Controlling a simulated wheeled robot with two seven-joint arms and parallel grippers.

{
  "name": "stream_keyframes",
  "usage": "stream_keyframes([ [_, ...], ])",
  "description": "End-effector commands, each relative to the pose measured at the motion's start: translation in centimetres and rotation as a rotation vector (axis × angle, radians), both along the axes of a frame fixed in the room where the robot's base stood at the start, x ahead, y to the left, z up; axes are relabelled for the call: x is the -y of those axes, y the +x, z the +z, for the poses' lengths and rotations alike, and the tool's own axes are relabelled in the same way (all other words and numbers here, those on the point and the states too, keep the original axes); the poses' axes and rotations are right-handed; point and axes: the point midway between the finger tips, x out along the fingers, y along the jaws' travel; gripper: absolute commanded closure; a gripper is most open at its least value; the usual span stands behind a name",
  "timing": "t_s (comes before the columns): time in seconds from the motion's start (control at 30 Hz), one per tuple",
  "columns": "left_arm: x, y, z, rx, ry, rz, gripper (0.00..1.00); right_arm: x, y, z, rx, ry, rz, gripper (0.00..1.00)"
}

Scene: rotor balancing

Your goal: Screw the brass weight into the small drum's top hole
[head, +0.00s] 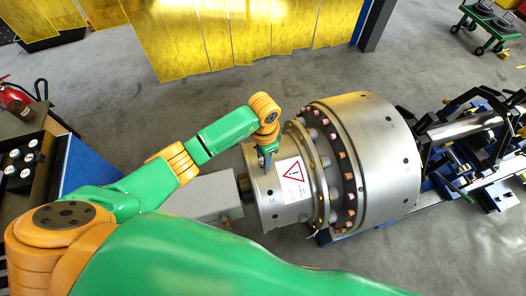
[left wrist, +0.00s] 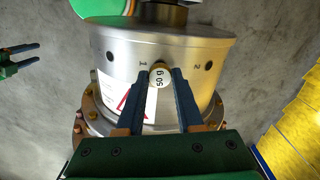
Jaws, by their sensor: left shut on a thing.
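The small drum (head: 266,205) is a silver cylinder lying on its side, with a white warning label. In the left wrist view, the drum (left wrist: 185,52) carries the numbers 1 and 2 and dark holes. My left gripper (head: 266,152) reaches down to the drum's top. Its fingers (left wrist: 172,88) are shut on the round weight (left wrist: 160,76), whose pale face reads "50 g". The weight is at the drum surface between the two numbers. The hole under it is hidden, so I cannot tell how deep it sits. My right gripper (left wrist: 30,58) is apart from the drum, fingers open and empty.
The large drum (head: 375,150) with a bolt ring joins the small drum on the right. A blue stand and shaft (head: 465,128) lie beyond it. Yellow curtains (head: 230,35) hang behind. A dark tray (head: 22,165) with round pieces is at left.

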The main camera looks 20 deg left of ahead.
Motion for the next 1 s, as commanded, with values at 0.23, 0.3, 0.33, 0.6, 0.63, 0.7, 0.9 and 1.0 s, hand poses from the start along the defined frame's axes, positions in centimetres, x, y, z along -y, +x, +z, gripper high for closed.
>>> stream_keyframes([
  [0.23,-0.06,-0.1,-0.33,-0.005,0.001,0.174,1.0,0.03,-0.02,-0.35,-0.001,0.0,0.0,0.5],
  [0.3,-0.11,-0.06,-0.31,-0.004,0.002,0.174,1.0,0.03,-0.03,-0.36,-0.001,0.0,0.0,0.5],
  [0.33,-0.12,-0.05,-0.3,-0.004,0.002,0.174,1.0,0.03,-0.03,-0.36,-0.001,0.0,0.0,0.5],
  [0.6,-0.42,-0.04,-0.54,-0.002,0.004,0.173,1.0,0.04,-0.03,-0.36,-0.001,-0.001,0.0,0.5],
  [0.63,-0.44,-0.03,-0.57,-0.002,0.003,0.172,1.0,0.04,-0.03,-0.36,-0.001,-0.001,0.0,0.5],
  [0.7,-0.42,-0.03,-0.57,-0.002,0.002,0.172,1.0,0.05,-0.04,-0.37,-0.001,-0.001,0.0,0.5],
  [0.9,-0.32,-0.04,-0.57,-0.002,0.002,0.171,1.0,0.05,-0.04,-0.36,-0.001,-0.001,0.0,0.5],
  [1.0,-0.3,-0.05,-0.57,-0.002,0.002,0.171,1.0,0.05,-0.04,-0.36,-0.001,-0.001,0.0,0.5],
])
